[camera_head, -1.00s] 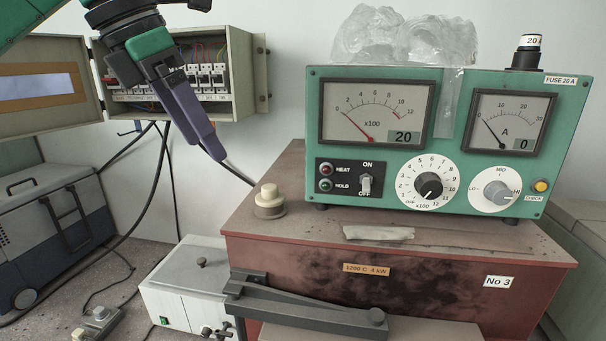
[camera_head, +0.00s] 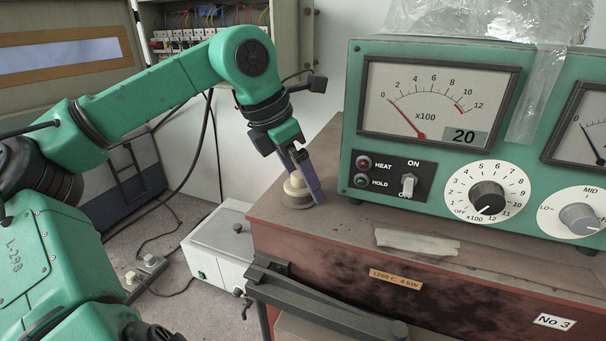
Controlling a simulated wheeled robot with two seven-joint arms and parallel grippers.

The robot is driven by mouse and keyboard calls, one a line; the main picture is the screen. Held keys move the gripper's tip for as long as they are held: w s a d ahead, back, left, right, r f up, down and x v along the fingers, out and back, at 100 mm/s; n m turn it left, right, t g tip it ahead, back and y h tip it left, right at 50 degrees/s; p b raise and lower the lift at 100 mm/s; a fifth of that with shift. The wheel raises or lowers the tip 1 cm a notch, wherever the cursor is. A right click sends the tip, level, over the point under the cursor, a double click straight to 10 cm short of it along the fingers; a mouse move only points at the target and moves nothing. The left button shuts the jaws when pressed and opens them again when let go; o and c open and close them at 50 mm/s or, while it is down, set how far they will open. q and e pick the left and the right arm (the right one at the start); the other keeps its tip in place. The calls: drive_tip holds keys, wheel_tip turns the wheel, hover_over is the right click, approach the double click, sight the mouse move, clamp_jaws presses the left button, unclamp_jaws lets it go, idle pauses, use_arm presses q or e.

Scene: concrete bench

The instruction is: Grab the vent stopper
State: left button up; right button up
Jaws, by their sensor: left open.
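The vent stopper (camera_head: 295,189) is a small cream plug with a stepped round top. It sits on the top of the red-brown furnace (camera_head: 345,240), near the left corner. My left gripper (camera_head: 303,188) reaches down over it from above, its purple-grey fingers open. One finger shows on the stopper's right side, close to it; the other is mostly hidden, so I cannot tell whether either touches. My right gripper is not in view.
A green control box (camera_head: 440,135) with dials and a switch stands on the furnace just right of the stopper. A pale strip (camera_head: 417,242) lies in front of it. A white box (camera_head: 219,245) stands low at left. An open breaker cabinet (camera_head: 300,40) is behind my arm.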

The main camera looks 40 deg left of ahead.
use_arm(q)
drive_tip(key=shift+s+f, duration=0.15)
drive_tip(key=shift+s, duration=0.35)
drive_tip(key=shift+c, duration=1.2)
drive_tip(key=c, duration=1.2)
drive_tip(key=shift+o, duration=0.2)
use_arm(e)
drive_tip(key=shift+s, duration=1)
